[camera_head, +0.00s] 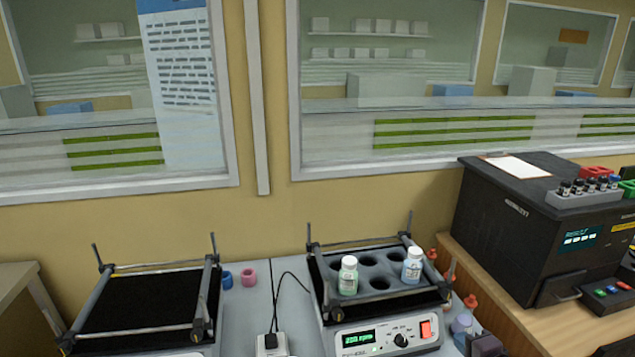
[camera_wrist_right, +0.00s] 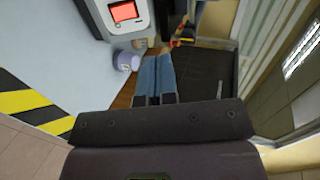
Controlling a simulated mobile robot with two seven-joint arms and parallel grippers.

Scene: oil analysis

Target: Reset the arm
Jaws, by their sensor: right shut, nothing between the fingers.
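My right gripper (camera_head: 487,346) shows as a dark piece at the bottom edge of the head view, right of the shaker's control panel. In the right wrist view its two bluish fingers (camera_wrist_right: 156,72) lie together, with nothing between them. It is beside a pale purple-lidded container (camera_wrist_right: 125,61), which also shows in the head view (camera_head: 462,325). I cannot tell whether they touch. My left gripper is not in view.
A shaker (camera_head: 386,338) with a lit display holds a green-filled bottle (camera_head: 348,275) and a blue-filled bottle (camera_head: 412,265). An empty-looking shaker (camera_head: 140,308) stands left. A black analyser (camera_head: 520,230) stands on the wooden table at right. Small orange-topped items (camera_head: 470,301) stand near the gripper.

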